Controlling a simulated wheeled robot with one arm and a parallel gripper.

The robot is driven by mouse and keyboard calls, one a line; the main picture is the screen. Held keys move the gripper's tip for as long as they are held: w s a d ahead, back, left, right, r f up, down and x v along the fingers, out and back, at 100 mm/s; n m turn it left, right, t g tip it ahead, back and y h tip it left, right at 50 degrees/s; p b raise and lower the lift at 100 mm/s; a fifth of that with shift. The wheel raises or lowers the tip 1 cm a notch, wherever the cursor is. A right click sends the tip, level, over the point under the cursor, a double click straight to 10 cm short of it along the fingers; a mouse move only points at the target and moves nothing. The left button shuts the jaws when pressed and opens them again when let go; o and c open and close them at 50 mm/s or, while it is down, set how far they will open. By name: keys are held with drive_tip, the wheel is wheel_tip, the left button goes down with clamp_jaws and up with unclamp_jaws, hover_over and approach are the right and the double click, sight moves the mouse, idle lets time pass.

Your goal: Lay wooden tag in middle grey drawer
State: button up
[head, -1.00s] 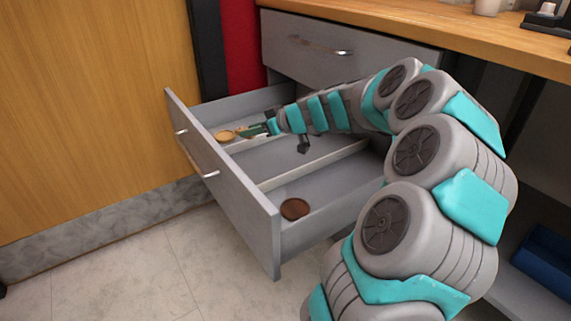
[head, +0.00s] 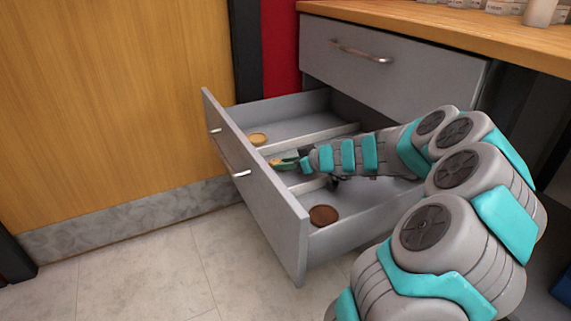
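A grey drawer (head: 250,205) stands pulled open under the counter, with two light dividers making three compartments. My gripper (head: 284,162) reaches in from the right, over the middle compartment near the drawer front. A small light-wood piece, which looks like the wooden tag (head: 272,161), shows at its fingertips and seems held. The fingers are small here, and whether the tag touches the drawer floor cannot be told. A round yellowish disc (head: 258,139) lies in the far compartment. A dark brown disc (head: 323,215) lies in the near compartment.
A shut grey drawer (head: 400,75) sits directly above the open one, under the wooden counter (head: 450,35). A wooden panel (head: 100,100) stands to the left. The tiled floor (head: 150,270) before the drawer is clear.

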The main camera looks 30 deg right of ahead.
drive_tip(key=o, duration=0.4)
drive_tip(key=shift+o, duration=0.2)
drive_tip(key=v, duration=1.2)
drive_tip(key=shift+p, duration=0.35)
